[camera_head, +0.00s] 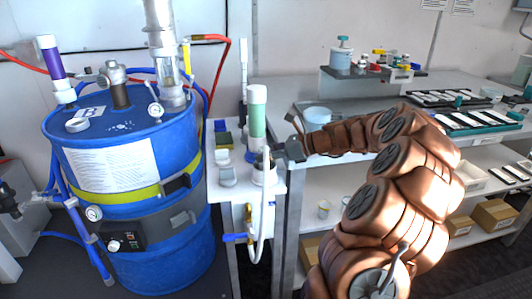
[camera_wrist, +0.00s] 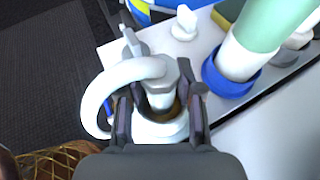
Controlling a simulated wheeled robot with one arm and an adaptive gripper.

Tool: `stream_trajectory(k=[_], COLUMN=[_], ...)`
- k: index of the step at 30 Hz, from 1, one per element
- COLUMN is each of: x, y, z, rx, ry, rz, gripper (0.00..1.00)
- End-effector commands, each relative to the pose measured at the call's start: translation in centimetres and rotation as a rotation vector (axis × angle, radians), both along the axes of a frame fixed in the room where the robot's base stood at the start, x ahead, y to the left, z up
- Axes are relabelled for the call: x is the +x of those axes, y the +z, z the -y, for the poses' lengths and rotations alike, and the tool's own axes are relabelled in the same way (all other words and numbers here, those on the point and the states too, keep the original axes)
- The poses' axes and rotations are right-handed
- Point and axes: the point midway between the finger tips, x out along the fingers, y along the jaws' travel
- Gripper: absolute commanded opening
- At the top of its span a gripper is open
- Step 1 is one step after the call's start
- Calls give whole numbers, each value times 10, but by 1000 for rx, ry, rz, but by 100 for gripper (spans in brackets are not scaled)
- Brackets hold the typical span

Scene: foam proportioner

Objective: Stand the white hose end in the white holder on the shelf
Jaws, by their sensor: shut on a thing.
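In the wrist view, the white hose end (camera_wrist: 160,73) lies between the two fingers of my gripper (camera_wrist: 158,101), which is shut on it. The hose bends off to the left in a loop. The round white holder (camera_wrist: 160,130) is just below, and the hose end's lower part appears to be at or inside its opening. I cannot tell how deep it sits. In the head view my gripper (camera_head: 272,154) is at the white holder (camera_head: 265,175) on the narrow white shelf (camera_head: 222,194), and the hose (camera_head: 262,235) hangs down its front. The fingertips partly hide the hose end.
A green-and-white tube (camera_head: 257,115) stands upright close behind the holder; its blue base (camera_wrist: 230,82) shows in the wrist view. A blue drum (camera_head: 125,190) stands left, and a grey bench (camera_head: 390,98) lies right.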

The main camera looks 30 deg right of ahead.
Motion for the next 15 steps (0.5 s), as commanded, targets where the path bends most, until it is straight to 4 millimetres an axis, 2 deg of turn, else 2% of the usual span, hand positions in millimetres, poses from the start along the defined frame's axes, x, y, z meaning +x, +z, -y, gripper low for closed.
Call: stream_trajectory(k=[1, 2, 4, 15], x=[0, 0, 0, -2], y=[0, 0, 0, 2], z=[0, 0, 0, 2], rx=[1, 1, 0, 0], ry=[0, 0, 0, 0], rz=[1, 1, 0, 0], gripper=[0, 39, 46, 46])
